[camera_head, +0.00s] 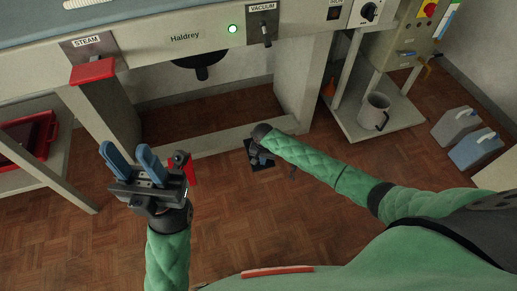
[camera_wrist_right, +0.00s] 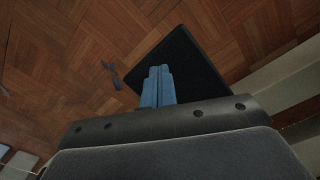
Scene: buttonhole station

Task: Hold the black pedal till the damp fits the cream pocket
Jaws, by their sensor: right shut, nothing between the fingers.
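The black pedal (camera_head: 264,166) is a flat dark plate on the wooden floor, under the station's front. It fills the middle of the right wrist view (camera_wrist_right: 197,62). My right gripper (camera_head: 259,154) reaches down to it, and its blue fingers (camera_wrist_right: 158,72) are shut together with nothing between them. The fingertips overlap the plate in view; I cannot tell whether they press on it. My left gripper (camera_head: 125,150) is raised at the left, its blue fingers apart and empty. I cannot make out a cream pocket or a damp patch in either view.
A red pedal (camera_head: 193,169) shows beside my left gripper. The Haldrey station (camera_head: 200,58) has STEAM and VACUUM labels and a lit green lamp (camera_head: 232,29). A grey pail (camera_head: 374,111) stands on a low shelf at right, with jugs (camera_head: 476,148) beyond. The front floor is clear.

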